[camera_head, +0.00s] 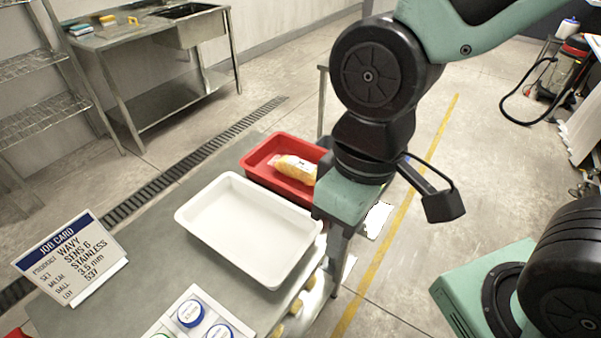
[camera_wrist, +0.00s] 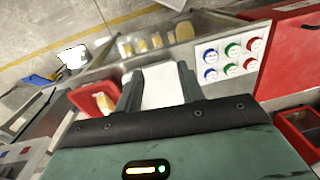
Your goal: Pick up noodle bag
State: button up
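A yellow bag (camera_head: 296,168) in clear wrap, which looks like the noodle bag, lies in a red tray (camera_head: 255,160) at the table's back right. In the wrist view a pale part of the bag (camera_wrist: 104,103) shows in the red tray (camera_wrist: 82,99) at left. My gripper (camera_head: 343,197) hangs just right of the trays in the head view; its fingertips cannot be made out there. In the wrist view my gripper (camera_wrist: 160,72) has its two fingers apart, with nothing held between them. A white tray (camera_wrist: 162,88) shows beyond the gap.
The empty white tray (camera_head: 190,214) sits in front of the red tray. A job card (camera_head: 72,260) stands at left, and a card with coloured discs (camera_head: 165,325) lies at the front. Several yellowish packs (camera_wrist: 157,41) lie in a bin beside the table. A sink bench (camera_head: 150,45) stands behind.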

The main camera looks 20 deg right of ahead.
jog(key=o, duration=0.6)
notch_tip(320, 180, down, 8)
jog(key=w+m+g+y+b, duration=0.2)
jog(key=m+y+b, duration=0.1)
jog(key=m+b, duration=0.4)
jog(key=shift+w+d+f+m, duration=0.2)
jog(key=shift+w+m, duration=0.1)
jog(key=shift+m, duration=0.7)
jog(key=m+t+y+b, duration=0.5)
jog(key=m+t+b, duration=0.85)
jog(key=m, duration=1.25)
send_near(306, 166)
jog(key=w, duration=0.1)
jog(key=w+a+b, duration=0.2)
jog(key=shift+a+f+g, duration=0.1)
jog(key=shift+f+g, duration=0.25)
jog(key=shift+x, duration=3.25)
